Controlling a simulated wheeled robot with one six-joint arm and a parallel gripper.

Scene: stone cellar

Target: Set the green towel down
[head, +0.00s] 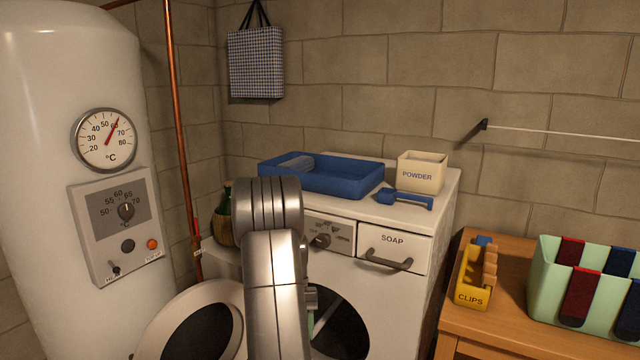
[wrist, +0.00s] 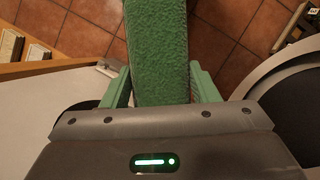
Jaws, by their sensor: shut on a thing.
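The green towel (wrist: 158,45) hangs between the fingers of my gripper (wrist: 161,84) in the wrist view and stretches away over the tiled floor. My gripper is shut on it. In the head view my arm hides most of the gripper, and only a small strip of green shows beside the arm, in front of the washing machine (head: 405,305). I cannot tell from there whether the towel touches the machine. The machine's round door (head: 228,294) stands open to the left of my arm.
On the machine top are a blue tray (head: 345,184), a powder box (head: 421,174) and a blue scoop (head: 405,199). A wooden table (head: 510,318) at right holds a yellow clips holder (head: 473,292) and a mint bin (head: 545,285) with red and blue cloths. A boiler (head: 60,190) stands left.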

